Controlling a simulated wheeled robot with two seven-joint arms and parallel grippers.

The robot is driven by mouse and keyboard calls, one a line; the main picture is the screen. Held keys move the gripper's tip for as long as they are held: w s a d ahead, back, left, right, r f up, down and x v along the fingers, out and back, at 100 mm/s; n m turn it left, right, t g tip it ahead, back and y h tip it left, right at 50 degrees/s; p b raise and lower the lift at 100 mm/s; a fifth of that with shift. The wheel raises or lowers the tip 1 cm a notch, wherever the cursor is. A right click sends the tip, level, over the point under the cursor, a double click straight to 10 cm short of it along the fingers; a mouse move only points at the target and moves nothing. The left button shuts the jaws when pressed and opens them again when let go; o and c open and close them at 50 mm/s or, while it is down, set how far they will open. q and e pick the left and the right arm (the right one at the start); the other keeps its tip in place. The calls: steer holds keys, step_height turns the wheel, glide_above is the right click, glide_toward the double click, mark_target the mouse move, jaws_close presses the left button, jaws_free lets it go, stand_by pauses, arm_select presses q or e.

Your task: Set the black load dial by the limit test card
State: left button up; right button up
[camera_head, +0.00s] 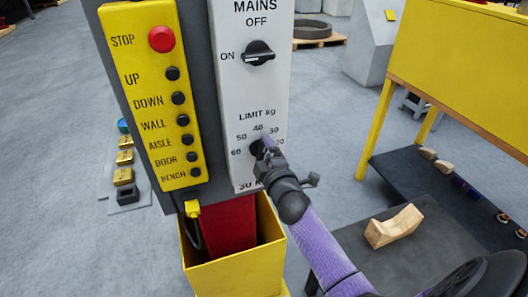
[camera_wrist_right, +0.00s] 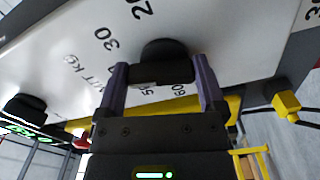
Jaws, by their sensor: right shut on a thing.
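The black load dial (camera_head: 257,147) sits on the white panel (camera_head: 232,90) under the words LIMIT kg, with 60, 50, 40, 30 and 20 around it. My right gripper (camera_head: 267,150) is at the dial and covers part of it. In the right wrist view the dial (camera_wrist_right: 166,48) is between the two fingers of my right gripper (camera_wrist_right: 162,78), which are shut on it. I cannot tell which number the dial points to. Large print at the panel's bottom, seemingly the limit test card (camera_head: 248,186), starts with 30 and is partly hidden by my gripper. My left gripper is not in view.
Above the dial is the black MAINS switch (camera_head: 258,54). To the left is a yellow button box (camera_head: 150,100) with a red STOP button and several black buttons. A yellow bin (camera_head: 225,275) stands below the panel. A wooden block (camera_head: 394,226) lies on a dark low surface at right.

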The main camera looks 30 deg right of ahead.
steer(key=m+p, duration=0.1)
steer(key=m, duration=0.3)
steer(key=shift+m, duration=0.4)
steer(key=shift+f+m, duration=0.15)
steer(key=shift+m, duration=0.65)
